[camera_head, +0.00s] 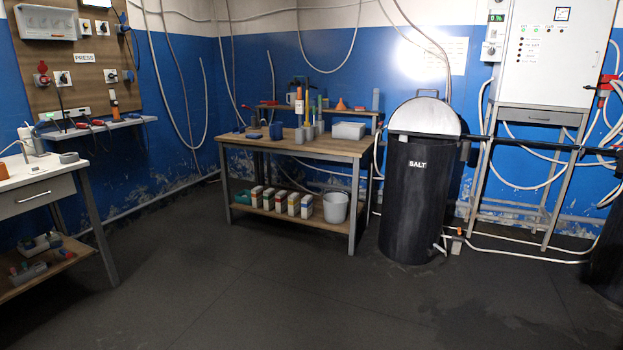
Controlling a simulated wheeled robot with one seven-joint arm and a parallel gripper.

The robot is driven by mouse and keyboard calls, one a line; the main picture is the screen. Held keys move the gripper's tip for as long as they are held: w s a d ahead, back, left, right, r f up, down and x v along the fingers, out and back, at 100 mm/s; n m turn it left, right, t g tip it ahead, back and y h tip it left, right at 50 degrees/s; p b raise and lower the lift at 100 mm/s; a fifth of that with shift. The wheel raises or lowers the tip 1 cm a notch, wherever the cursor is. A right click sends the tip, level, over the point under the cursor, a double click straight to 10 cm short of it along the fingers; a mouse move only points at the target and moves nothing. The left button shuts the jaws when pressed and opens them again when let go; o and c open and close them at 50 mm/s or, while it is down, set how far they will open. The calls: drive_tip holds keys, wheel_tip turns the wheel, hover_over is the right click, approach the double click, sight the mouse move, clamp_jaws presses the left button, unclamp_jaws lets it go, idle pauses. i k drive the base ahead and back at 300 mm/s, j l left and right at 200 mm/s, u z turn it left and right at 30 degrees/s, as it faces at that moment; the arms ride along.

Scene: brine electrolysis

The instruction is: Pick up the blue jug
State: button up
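A small dark blue object (276,131) stands on the wooden workbench (330,148) against the back wall, left of the middle of its top. It may be the blue jug, but it is too small and dark to make out a handle or spout. Other small bluish-grey pieces sit close to its left. My gripper is not in view, and nothing in the picture shows it near the bench.
A black salt barrel (410,205) stands right of the workbench. Cartons and a grey bucket (335,207) sit on its lower shelf. A white-topped table (35,180) stands at left, an electrical cabinet (555,50) at right. The dark floor (260,290) in front is clear.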

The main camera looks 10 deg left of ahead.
sight(275, 134)
drive_tip(key=i+j+u, duration=0.4)
drive_tip(key=i, duration=0.5)
drive_tip(key=i+u, duration=0.4)
drive_tip(key=i, duration=1.75)
drive_tip(key=i+z, duration=0.1)
drive_tip(key=i, duration=1.1)
drive_tip(key=i+j+z, duration=0.2)
drive_tip(key=i, duration=0.35)
drive_tip(key=i+j+z, duration=0.25)
drive_tip(key=i, duration=0.3)
drive_tip(key=i+j+z, duration=0.2)
drive_tip(key=i, duration=0.35)
